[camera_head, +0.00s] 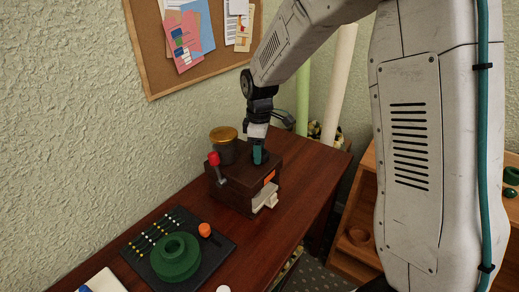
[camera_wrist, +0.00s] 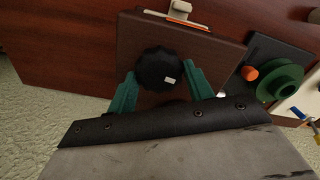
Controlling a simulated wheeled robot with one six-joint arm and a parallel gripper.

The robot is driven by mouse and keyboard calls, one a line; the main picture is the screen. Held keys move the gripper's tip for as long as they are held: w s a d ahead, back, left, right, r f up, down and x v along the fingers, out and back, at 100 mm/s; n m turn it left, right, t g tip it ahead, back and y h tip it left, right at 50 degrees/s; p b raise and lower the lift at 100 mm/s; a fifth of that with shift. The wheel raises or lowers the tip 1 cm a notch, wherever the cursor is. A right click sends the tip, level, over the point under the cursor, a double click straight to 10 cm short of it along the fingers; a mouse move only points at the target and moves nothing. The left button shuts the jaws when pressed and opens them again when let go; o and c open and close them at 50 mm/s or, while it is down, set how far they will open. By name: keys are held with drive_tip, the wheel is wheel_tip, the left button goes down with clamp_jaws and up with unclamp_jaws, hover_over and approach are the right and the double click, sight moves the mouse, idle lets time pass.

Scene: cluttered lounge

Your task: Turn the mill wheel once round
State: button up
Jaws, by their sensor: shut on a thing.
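The mill is a dark wooden box (camera_head: 235,196) on the table, with an orange label and a pale drawer front on its near right side. Its wheel is a black, lobed knob (camera_wrist: 160,68) with a small white mark, on the box face in the wrist view. My gripper (camera_head: 258,155) reaches down onto the top of the box. Its teal fingers (camera_wrist: 161,76) are shut on the wheel, one on each side. In the head view, my gripper mostly hides the wheel. A red-knobbed lever (camera_head: 214,165) stands at the box's left.
A gold-lidded jar (camera_head: 224,146) stands close behind the box. A dark tray (camera_head: 140,250) with a green ring stack (camera_head: 176,257), beads and an orange knob (camera_head: 205,230) lies in front. Wall and corkboard (camera_head: 150,45) bound the left. Table right of the box is clear.

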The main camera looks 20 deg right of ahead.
drive_tip(key=m, duration=0.5)
drive_tip(key=shift+w, duration=0.1)
drive_tip(key=m, duration=0.5)
drive_tip(key=shift+d+m, duration=0.1)
drive_tip(key=shift+m, duration=0.3)
drive_tip(key=m, duration=0.4)
drive_tip(key=shift+r, duration=0.1)
drive_tip(key=shift+d+m, duration=0.15)
drive_tip(key=shift+m, duration=2.55)
drive_tip(key=o, duration=1)
drive_tip(key=shift+c, duration=0.2)
wheel_tip(320, 180, up, 8)
drive_tip(key=shift+f, duration=0.1)
